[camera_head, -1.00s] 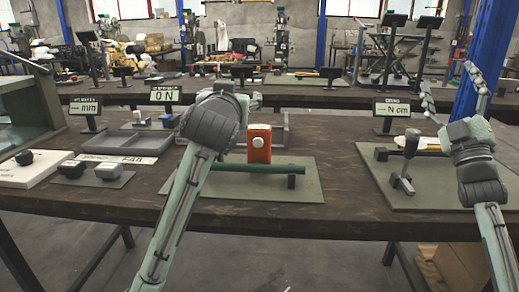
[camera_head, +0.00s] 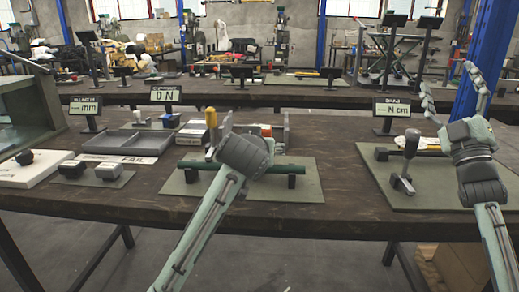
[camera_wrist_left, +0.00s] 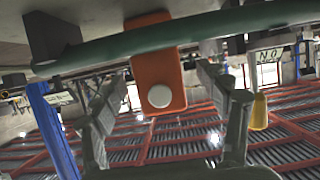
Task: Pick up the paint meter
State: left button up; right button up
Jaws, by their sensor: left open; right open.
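The paint meter seems to be the orange block with a round white knob. In the left wrist view this orange device (camera_wrist_left: 172,68) is between the two fingers of my left gripper (camera_wrist_left: 162,82), with visible gaps on both sides. In the head view only a little of the orange device (camera_head: 266,131) shows; my left wrist hides the rest. A dark green bar (camera_head: 205,165) runs across in front of it on supports. My left gripper is open, and whether it touches the device cannot be told. My right gripper (camera_head: 452,84) is open and empty at the right.
A yellow-handled tool (camera_head: 211,117) stands close to the left of my left gripper. A grey tray (camera_head: 132,142), a FAIL label and small dark-topped parts lie further left. A grey lever tool (camera_head: 408,160) stands on the right mat. Signs (camera_head: 166,94) line the back.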

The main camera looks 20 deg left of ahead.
pick_arm(q)
jog(key=x, duration=0.3)
jog(key=shift+w+f, duration=0.2)
jog(key=shift+w, duration=0.15)
jog(key=c, duration=1.3)
notch_tip(320, 180, up, 9)
jog(key=shift+d+f, duration=0.1)
jog(key=shift+c, duration=0.2)
jog(key=shift+f, duration=4.15)
